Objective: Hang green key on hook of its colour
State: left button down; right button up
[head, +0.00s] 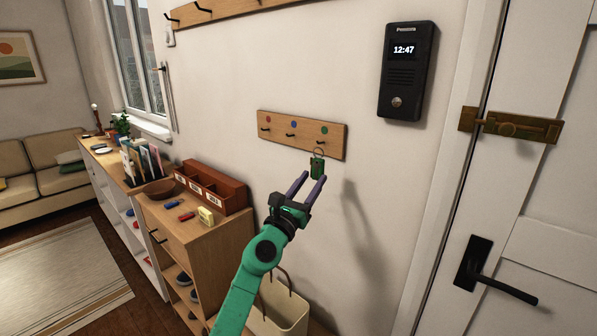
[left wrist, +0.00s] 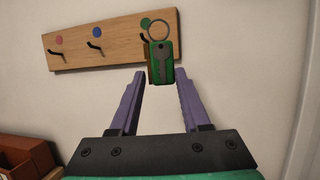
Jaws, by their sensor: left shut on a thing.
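The green key (head: 317,170) is a green tag with a key shape and a metal ring at its top. It hangs upright at the fingertips of my left gripper (head: 313,177), which is shut on it. It also shows in the left wrist view (left wrist: 161,68). The wooden hook board (head: 281,138) on the wall has red, blue and green (head: 324,130) dots with a dark hook under each. The key is in front of the board's right end, its ring close to the green-dot hook. I cannot tell if the ring is around that hook. My right gripper is not in view.
A wooden cabinet (head: 226,239) below left bears a brown sorter box (head: 222,184), a bowl (head: 160,190) and small red, blue and yellow items. A black intercom (head: 408,70) is on the wall, upper right, beside a white door.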

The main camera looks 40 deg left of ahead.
pick_arm(q)
jog(key=s+a+r+n+y, duration=0.1)
jog(key=s+a+y, duration=0.1)
jog(key=a, duration=0.2)
jog(key=w+b, duration=0.1)
jog(key=w, duration=0.1)
jog(key=w+b, duration=0.1)
jog(key=w, duration=0.2)
jog(key=w+b, duration=0.1)
jog(key=w, duration=0.1)
jog(key=shift+w+f, duration=0.35)
jog(key=shift+w, duration=0.05)
jog(key=shift+w+f+b, duration=0.35)
jog(key=shift+w+b, duration=0.35)
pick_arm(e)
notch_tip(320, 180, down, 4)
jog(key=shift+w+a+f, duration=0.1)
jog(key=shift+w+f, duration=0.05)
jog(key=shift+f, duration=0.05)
pick_arm(q)
jog(key=shift+c, duration=1.4)
grip_release()
